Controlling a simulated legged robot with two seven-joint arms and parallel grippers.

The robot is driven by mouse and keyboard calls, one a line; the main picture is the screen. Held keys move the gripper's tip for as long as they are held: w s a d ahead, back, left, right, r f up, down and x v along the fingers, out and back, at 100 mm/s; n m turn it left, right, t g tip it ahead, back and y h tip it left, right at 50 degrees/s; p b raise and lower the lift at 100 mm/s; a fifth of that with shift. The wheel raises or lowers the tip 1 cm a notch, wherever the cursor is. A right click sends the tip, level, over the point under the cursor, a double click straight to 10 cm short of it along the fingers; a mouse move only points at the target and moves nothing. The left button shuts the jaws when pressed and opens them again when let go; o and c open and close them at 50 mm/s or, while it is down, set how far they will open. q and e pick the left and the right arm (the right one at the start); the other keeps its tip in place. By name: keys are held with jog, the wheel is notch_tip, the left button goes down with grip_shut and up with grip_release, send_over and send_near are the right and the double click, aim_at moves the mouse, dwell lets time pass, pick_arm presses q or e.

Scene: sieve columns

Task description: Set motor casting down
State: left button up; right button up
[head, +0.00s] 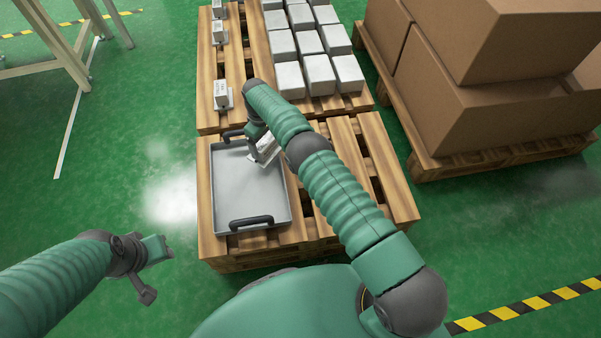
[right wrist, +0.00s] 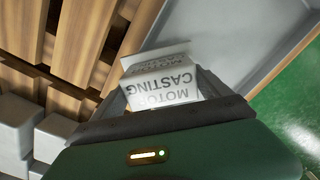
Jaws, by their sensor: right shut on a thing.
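The motor casting (head: 266,149) is a small light grey block lettered "MOTOR CASTING". My right gripper (head: 256,146) is shut on it, at the upper right part of the grey tray (head: 240,198). In the right wrist view the casting (right wrist: 160,82) sits between the fingers, near the tray's wall (right wrist: 235,35). I cannot tell whether it touches the tray. The tray has two dark handles and its visible floor is empty. My left gripper (head: 156,270) is open and empty, over the green floor left of the tray.
The tray lies on a wooden pallet (head: 385,185). Behind it, another pallet carries several grey blocks (head: 297,45) and a few small labelled castings (head: 222,95) at its left. Large cardboard boxes (head: 470,100) stand on a pallet at right.

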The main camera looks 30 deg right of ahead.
jog(key=shift+d+f, duration=0.2)
jog(key=shift+f, duration=0.05)
jog(key=shift+s+d+p, duration=0.2)
jog(key=shift+d+p, duration=0.1)
jog(key=shift+p, duration=0.1)
jog(key=s+d, duration=0.1)
jog(key=s+d+p, duration=0.1)
jog(key=s+d, duration=0.1)
jog(key=shift+s+f+p, duration=0.15)
jog(key=shift+s+p, duration=0.1)
jog(key=shift+p, duration=0.05)
jog(key=s+d, duration=0.2)
jog(key=s+d+f+b, duration=0.1)
jog(key=s+d, duration=0.4)
jog(key=shift+s+d+f+b, duration=0.15)
jog(key=shift+d+f+b, duration=0.1)
jog(key=shift+f+b, duration=0.1)
notch_tip(320, 180, down, 4)
jog(key=shift+r+b, duration=0.25)
jog(key=shift+b, duration=0.75)
jog(key=shift+r, duration=0.2)
jog(key=shift+f, duration=0.1)
